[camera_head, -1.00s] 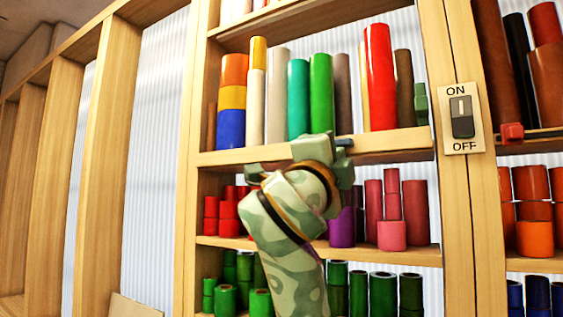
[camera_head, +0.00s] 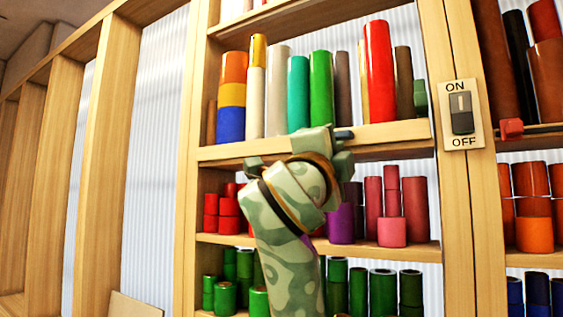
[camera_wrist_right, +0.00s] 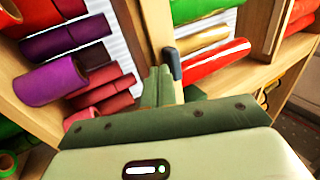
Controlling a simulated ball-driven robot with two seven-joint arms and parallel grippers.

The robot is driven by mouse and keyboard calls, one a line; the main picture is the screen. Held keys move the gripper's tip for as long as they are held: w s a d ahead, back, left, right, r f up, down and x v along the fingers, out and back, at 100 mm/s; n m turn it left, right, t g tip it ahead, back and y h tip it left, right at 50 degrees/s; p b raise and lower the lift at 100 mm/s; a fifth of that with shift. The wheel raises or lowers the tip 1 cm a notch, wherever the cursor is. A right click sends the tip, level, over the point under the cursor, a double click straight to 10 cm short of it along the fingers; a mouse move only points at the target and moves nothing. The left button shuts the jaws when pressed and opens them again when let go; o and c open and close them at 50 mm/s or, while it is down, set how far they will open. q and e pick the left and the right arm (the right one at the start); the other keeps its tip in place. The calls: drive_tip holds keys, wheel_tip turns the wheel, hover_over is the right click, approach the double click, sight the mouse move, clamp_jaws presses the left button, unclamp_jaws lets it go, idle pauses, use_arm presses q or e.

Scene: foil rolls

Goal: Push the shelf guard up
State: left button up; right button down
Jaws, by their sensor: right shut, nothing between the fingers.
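The shelf guard (camera_head: 390,135) is a pale wooden bar across the front of the upper shelf, below the standing rolls. My right gripper (camera_head: 325,140) is at the middle of the bar and covers part of it. In the right wrist view, the green fingers of the right gripper (camera_wrist_right: 158,86) are shut, with nothing between them. A small dark blue-grey piece (camera_wrist_right: 173,66) on the wood is close beside the fingertips. I cannot tell whether they touch it. My left gripper is not in view.
Coloured rolls, including a tall red roll (camera_head: 379,75), stand behind the bar. Shorter rolls fill the shelf below, with a purple roll (camera_wrist_right: 50,80) near the hand. A switch plate (camera_head: 462,115) is on the post at right. Empty wooden frames are at left.

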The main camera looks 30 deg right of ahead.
drive_tip(key=shift+s+a+b, duration=0.2)
drive_tip(key=shift+s+a, duration=0.15)
drive_tip(key=shift+a, duration=0.3)
drive_tip(key=shift+s+a+b, duration=0.2)
drive_tip(key=shift+s+a, duration=0.15)
drive_tip(key=shift+a, duration=0.35)
drive_tip(key=shift+s+a+b, duration=0.2)
drive_tip(key=shift+s+a, duration=0.15)
drive_tip(key=shift+a, duration=0.3)
drive_tip(key=shift+b+v, duration=1.5)
drive_tip(key=shift+v, duration=1)
